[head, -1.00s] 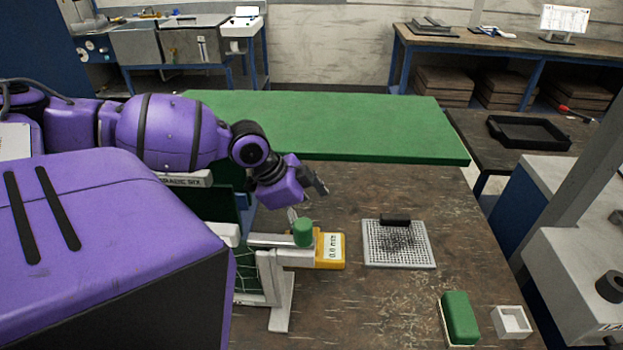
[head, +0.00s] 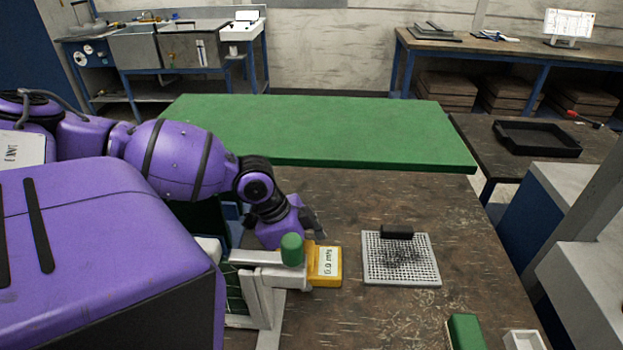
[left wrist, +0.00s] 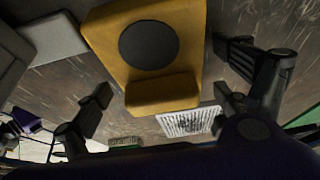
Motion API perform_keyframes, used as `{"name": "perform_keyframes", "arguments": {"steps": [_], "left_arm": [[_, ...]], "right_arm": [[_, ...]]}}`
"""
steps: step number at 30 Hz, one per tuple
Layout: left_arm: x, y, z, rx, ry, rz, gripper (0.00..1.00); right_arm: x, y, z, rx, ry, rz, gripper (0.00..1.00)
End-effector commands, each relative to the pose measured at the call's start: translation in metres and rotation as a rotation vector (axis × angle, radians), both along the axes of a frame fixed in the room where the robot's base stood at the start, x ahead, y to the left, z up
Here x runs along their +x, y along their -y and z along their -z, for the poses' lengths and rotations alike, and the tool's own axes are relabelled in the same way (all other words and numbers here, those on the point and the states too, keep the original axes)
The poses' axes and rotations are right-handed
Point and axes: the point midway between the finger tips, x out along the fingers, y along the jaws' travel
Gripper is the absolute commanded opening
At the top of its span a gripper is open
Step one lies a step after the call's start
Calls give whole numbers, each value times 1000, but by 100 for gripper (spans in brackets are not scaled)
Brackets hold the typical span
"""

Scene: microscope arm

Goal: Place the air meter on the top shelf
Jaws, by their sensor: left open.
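The air meter, which I take to be the yellow box with a white display (head: 326,264), stands on the brown worktable beside a white stand with a green knob (head: 291,249). My left gripper (head: 314,226) is just behind the meter in the head view, partly hidden by the stand. In the left wrist view, a yellow body with a dark round disc (left wrist: 150,45) lies between the spread fingers of the left gripper (left wrist: 165,95), with gaps on both sides. That gripper is open and holds nothing. My right gripper is not seen. A raised green shelf board (head: 310,130) spans the back.
A grey mesh plate with a black block (head: 401,262) lies right of the meter. A green block (head: 467,333) and a white open box (head: 524,341) are at the front right. A black tray (head: 537,139) sits on a side table. The green board's top is clear.

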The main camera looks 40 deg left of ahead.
Motion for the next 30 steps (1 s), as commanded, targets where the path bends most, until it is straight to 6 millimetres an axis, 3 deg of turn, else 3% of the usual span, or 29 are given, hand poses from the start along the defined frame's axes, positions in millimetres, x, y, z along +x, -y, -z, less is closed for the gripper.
{"name": "perform_keyframes", "arguments": {"steps": [6, 20, 26, 30], "left_arm": [[1, 0, -2, 0, 3, 0, 91], [1, 0, -2, 0, 4, 0, 31], [1, 0, -4, 1, 4, 1, 31], [2, 0, -22, 2, 9, 1, 31]], "right_arm": [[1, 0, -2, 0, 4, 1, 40], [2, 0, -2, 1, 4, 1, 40], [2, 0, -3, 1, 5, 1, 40], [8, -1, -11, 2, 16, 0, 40]]}}
